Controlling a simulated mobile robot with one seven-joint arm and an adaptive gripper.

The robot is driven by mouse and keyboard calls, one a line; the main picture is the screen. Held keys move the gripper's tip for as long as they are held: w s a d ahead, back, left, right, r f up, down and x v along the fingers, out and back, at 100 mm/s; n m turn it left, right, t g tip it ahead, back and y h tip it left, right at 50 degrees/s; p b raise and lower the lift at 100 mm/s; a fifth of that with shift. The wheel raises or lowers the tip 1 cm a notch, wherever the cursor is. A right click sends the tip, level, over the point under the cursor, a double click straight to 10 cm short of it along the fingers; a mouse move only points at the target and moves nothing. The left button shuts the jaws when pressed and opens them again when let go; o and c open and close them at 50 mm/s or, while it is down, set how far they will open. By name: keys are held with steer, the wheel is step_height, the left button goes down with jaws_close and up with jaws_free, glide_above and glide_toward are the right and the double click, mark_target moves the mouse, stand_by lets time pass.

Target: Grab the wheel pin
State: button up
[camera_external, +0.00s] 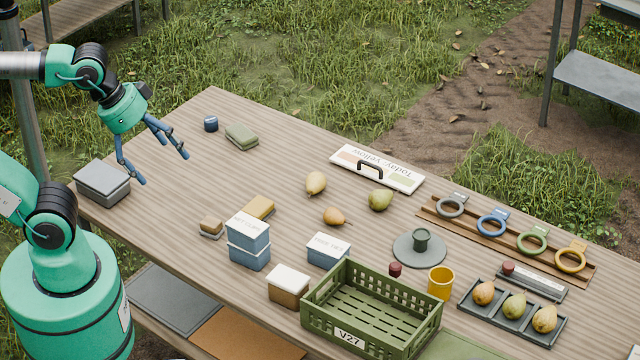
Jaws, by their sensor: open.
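My gripper (164,169) is open and empty, its blue fingers spread above the left part of the wooden table (270,165). No object is clearly recognisable as the wheel pin. Small candidates are a dark blue cylinder (210,124) near the back left edge, a dark red piece (395,269) behind the green crate, and a dark green knob (421,239) on a grey round disc (405,250). In the picture, the blue cylinder is just right of and above my gripper; the other two are far to its right.
A grey box (102,184) stands left of my gripper. A green crate (388,338), lidded boxes (249,255), an orange cup (441,284), a pear tray (490,312) and a ring rack (473,229) crowd the right. Loose pears (316,183) lie mid-table. The table's left middle is clear.

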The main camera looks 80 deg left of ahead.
steer(key=c, duration=1.1)
steer(key=w+r+n+g+p, duration=0.1)
steer(key=w+r+p, duration=0.15)
steer(key=w, duration=1.35)
steer(key=w+a+f+n+g+p, duration=0.1)
steer(key=w+f, duration=0.1)
steer(key=w, duration=0.7)
steer(key=w+f+g, duration=0.1)
steer(key=w+f, duration=0.2)
steer(key=w, duration=0.5)
steer(key=w+f+n+g+p, duration=0.1)
steer(key=w+f, duration=0.6)
steer(key=f, duration=0.3)
steer(key=w+a+f+p, duration=0.1)
steer(key=w+f, duration=0.7)
steer(key=f, duration=0.2)
steer(key=w+a+f+n+g+p, duration=0.1)
steer(key=w+f, duration=0.7)
steer(key=f, duration=0.3)
steer(key=shift+a+n+g, duration=0.25)
steer(key=shift+n+g, duration=0.05)
